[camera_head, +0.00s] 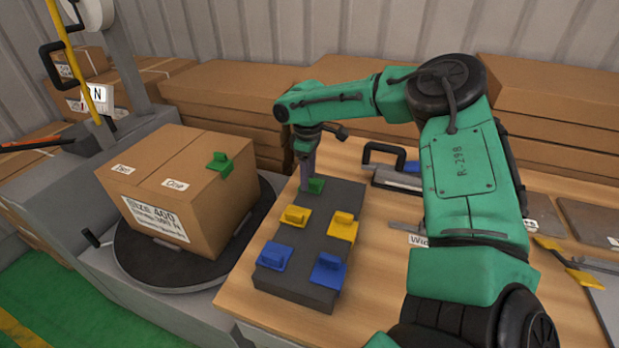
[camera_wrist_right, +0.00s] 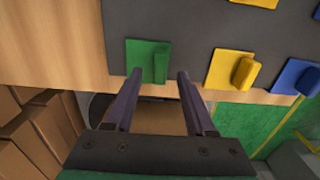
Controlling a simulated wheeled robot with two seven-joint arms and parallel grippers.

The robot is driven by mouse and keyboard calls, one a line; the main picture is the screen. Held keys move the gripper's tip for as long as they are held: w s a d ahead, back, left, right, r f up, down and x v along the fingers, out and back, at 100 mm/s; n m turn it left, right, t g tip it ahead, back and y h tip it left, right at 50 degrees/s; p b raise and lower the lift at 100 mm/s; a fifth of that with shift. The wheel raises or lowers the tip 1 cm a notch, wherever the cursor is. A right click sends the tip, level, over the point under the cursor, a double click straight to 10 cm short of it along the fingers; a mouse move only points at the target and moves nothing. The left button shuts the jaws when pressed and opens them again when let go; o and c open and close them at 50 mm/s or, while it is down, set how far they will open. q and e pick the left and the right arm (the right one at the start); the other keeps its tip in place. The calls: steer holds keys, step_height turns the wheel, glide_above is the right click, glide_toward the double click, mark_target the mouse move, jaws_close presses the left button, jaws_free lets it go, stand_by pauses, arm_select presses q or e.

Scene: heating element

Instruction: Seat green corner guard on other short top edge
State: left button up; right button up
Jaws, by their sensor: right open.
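A cardboard box (camera_head: 187,194) stands on a dark turntable (camera_head: 165,259) at the left. One green corner guard (camera_head: 220,164) sits on its right short top edge. Another green corner guard (camera_head: 316,186) lies at the far end of a dark grey block (camera_head: 338,205). Contact with the guard cannot be told. My left gripper is not in view.
Two yellow guards (camera_head: 342,227) and two blue guards (camera_head: 328,270) also lie on the grey block, on the wooden table (camera_head: 376,263). A black-handled tool (camera_head: 392,174) lies to the right. Stacked flat cardboard (camera_head: 225,95) fills the back. A machine column stands behind the box.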

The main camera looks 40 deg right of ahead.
steer(key=shift+f, duration=0.4)
jaws_close()
